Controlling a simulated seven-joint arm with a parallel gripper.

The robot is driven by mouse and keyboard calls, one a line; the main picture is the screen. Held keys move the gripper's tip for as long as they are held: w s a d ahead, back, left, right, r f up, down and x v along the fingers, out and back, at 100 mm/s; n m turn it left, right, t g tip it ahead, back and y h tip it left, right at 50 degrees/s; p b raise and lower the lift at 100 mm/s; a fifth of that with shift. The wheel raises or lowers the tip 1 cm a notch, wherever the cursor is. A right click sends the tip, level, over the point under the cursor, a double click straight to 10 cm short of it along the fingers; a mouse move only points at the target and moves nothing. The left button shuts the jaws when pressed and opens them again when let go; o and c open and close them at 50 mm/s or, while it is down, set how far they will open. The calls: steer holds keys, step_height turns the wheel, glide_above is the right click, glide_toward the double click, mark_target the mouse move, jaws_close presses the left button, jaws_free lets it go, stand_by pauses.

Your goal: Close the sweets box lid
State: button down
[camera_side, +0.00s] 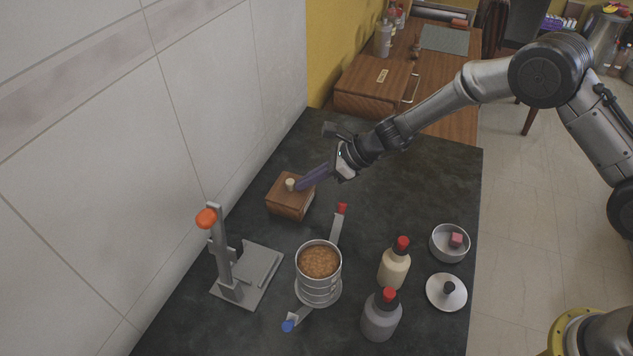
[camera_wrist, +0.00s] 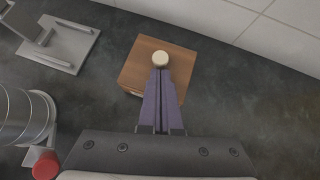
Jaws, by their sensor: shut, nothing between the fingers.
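A small wooden box (camera_side: 290,202) with a cream knob (camera_side: 290,184) on its top stands near the wall. Its top looks flat and lies over the box; I cannot tell whether any gap is left. My gripper (camera_side: 299,187) is shut and empty, its long purple fingers reaching to the knob from the right. In the wrist view the fingertips (camera_wrist: 160,71) end right at the knob (camera_wrist: 174,57), over the wooden top (camera_wrist: 143,68). I cannot tell whether they touch it.
A grey stand (camera_side: 231,285), a metal canister (camera_side: 319,285) with brown contents and two bottles (camera_side: 394,268) (camera_side: 381,318) stand in front. A round tin (camera_side: 436,251) holds a pink cube, with a round lid (camera_side: 441,301) beside it.

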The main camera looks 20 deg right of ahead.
steer(key=shift+a+r, duration=0.15)
steer(key=shift+r, duration=0.05)
steer(key=d, duration=0.1)
steer(key=s+d, duration=0.1)
steer(key=d, duration=0.1)
steer(key=shift+s+d+f, duration=0.15)
steer(key=shift+s+f, duration=0.15)
steer(key=shift+s, duration=0.05)
steer(key=s+d+r+n+t, duration=0.1)
steer(key=s+d+r, duration=0.25)
steer(key=r, duration=0.55)
steer(key=s+d+r+n+t, duration=0.15)
steer(key=d+r, duration=0.35)
steer(key=r, duration=0.5)
steer(key=s+d+r+n, duration=0.3)
steer(key=s+r+n, duration=0.2)
steer(key=s+r, duration=0.4)
steer(key=s+d+n+h, duration=0.35)
steer(key=s+n, duration=0.35)
steer(key=s, duration=0.5)
steer(key=s+d+f+n+g+h, duration=0.1)
steer(key=s+d+f+n+h, duration=0.4)
steer(key=s+d+n, duration=0.4)
steer(key=shift+s+d+f+g, duration=0.35)
steer(key=shift+s+d+f, duration=0.35)
steer(key=shift+s+d, duration=0.15)
